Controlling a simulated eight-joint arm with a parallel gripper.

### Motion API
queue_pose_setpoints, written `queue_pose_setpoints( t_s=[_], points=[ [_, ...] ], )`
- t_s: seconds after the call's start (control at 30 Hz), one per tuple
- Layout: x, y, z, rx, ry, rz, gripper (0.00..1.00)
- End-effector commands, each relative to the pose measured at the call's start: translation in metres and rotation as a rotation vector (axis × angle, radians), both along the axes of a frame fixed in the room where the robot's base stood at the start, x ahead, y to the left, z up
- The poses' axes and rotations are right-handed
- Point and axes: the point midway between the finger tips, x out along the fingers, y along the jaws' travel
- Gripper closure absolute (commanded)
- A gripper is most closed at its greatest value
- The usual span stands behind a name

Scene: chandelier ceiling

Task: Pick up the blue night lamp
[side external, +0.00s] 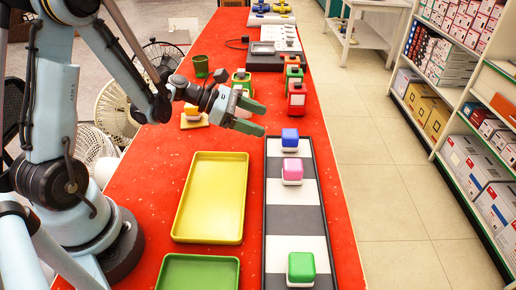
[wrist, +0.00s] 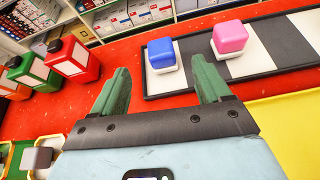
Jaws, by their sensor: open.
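The blue night lamp (side external: 290,137) is a small blue block on a white base. It stands at the far end of a black-and-white striped tray (side external: 330,240). In the wrist view the blue lamp (wrist: 161,54) shows beyond and between my two green fingertips, apart from them. My gripper (side external: 255,118) is open and empty, above the table and to the left of the lamp in the side view. It also shows in the wrist view (wrist: 163,82). A pink lamp (side external: 292,170) stands close to the blue one, and a green lamp (side external: 301,267) is at the near end.
A yellow tray (side external: 212,197) and a green tray (side external: 198,272) lie left of the striped tray. Red canister (side external: 297,96) and green canister (side external: 294,76) stand behind the lamps.

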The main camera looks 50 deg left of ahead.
Motion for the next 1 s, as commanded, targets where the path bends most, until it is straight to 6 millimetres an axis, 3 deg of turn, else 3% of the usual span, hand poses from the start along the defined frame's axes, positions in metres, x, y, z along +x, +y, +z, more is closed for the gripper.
queue_pose_setpoints(
  t_s=[0.17,0.5,0.77,1.0],
  points=[
    [0.004,0.001,-0.005,-0.082,0.026,0.03,0.23],
    [0.038,-0.034,-0.025,-0.082,0.027,0.028,0.23],
    [0.05,-0.046,-0.032,-0.082,0.027,0.03,0.23],
    [0.07,-0.068,-0.048,-0.081,0.027,0.028,0.23]
  ],
)
